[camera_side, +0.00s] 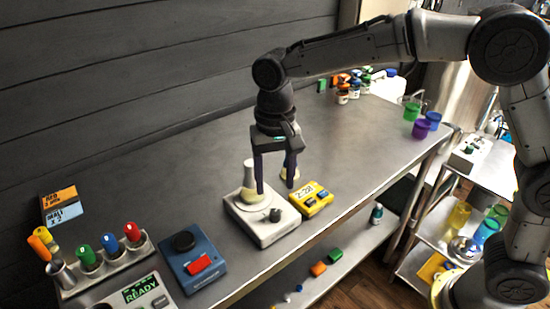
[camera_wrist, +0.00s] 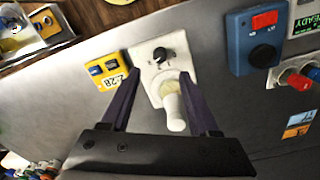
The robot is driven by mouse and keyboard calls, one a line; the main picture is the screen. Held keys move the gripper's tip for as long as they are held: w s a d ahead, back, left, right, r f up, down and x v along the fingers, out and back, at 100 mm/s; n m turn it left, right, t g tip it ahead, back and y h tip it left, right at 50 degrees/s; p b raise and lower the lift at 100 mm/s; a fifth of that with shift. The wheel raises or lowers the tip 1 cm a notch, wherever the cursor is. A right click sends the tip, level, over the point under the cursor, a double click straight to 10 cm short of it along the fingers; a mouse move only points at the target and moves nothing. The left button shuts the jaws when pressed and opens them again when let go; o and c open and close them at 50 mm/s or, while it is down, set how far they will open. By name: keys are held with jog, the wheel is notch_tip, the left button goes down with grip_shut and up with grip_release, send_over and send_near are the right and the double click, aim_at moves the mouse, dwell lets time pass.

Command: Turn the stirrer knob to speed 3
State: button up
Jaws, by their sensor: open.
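The stirrer is a white box (camera_side: 262,222) on the steel bench, with a dark round knob (camera_side: 275,215) on its front top face. The knob also shows in the wrist view (camera_wrist: 160,54), with a small pale pointer mark; the speed it points to is too small to read. A white flask (camera_side: 249,180) with pale yellow contents stands on the stirrer behind the knob, and it shows in the wrist view (camera_wrist: 172,105). My gripper (camera_side: 275,190) is open, pointing down. In the wrist view its fingers (camera_wrist: 158,98) lie either side of the flask, short of the knob. Contact with the flask cannot be told.
A yellow timer (camera_side: 311,200) sits close right of the stirrer. A blue device (camera_side: 193,265) with a red switch and a marker rack (camera_side: 105,262) stand left. Small bottles (camera_side: 348,88) and coloured cups (camera_side: 421,127) are farther back.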

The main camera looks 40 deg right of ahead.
jog(key=shift+r, duration=2.75)
jog(key=s+d+r+m+t, duration=0.1)
jog(key=s+d+r+t, duration=0.3)
jog(key=s+d+r, duration=0.7)
jog(key=s+d+f+n+t, duration=0.1)
jog(key=s+d+f+n, duration=0.4)
jog(key=s+f, duration=0.6)
jog(key=shift+s+d+f+n+t, duration=0.2)
jog(key=shift+s+d+n+t, duration=0.1)
jog(key=shift+s+d, duration=0.5)
